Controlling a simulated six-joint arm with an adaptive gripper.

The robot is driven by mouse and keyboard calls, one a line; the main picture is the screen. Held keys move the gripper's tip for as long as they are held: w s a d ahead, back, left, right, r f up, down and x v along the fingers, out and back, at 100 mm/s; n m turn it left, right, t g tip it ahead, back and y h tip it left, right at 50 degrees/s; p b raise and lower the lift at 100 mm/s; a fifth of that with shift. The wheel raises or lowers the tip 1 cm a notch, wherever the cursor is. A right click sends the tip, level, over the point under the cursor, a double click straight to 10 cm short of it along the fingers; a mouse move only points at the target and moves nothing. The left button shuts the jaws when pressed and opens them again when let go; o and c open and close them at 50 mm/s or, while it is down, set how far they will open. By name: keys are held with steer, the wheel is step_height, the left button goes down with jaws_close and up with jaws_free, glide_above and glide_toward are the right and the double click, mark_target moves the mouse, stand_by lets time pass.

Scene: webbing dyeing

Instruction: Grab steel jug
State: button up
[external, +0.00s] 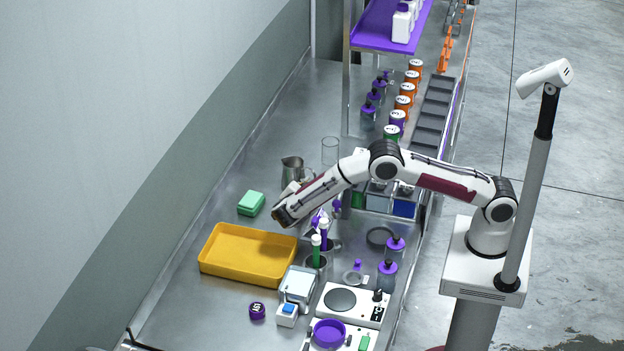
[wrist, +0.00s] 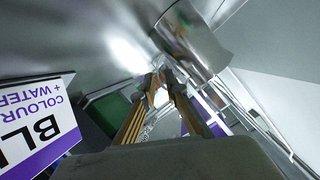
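The steel jug (external: 292,169) stands upright on the metal bench, just beyond the end of my arm in the external view. In the wrist view the jug (wrist: 190,42) shows at the top, shiny and tilted in the picture, beyond and slightly right of the fingertips. My gripper (wrist: 161,84) has its two fingers apart with a gap between them, and nothing is held. The fingertips look close to the jug, but I cannot tell whether they touch it. In the external view my wrist hides the fingers and part of the jug's lower side.
A clear glass cylinder (external: 330,150) stands right of the jug. A green block (external: 251,203) and a yellow tray (external: 248,255) lie on the left. A purple-and-white sign (wrist: 38,125) shows at left in the wrist view.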

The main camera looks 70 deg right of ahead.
steer(key=shift+x, duration=2.55)
steer(key=shift+s, duration=0.1)
jaws_close()
steer(key=shift+f, duration=0.1)
steer(key=shift+r, duration=0.3)
steer(key=shift+r, duration=4.7)
steer(key=shift+r, duration=0.1)
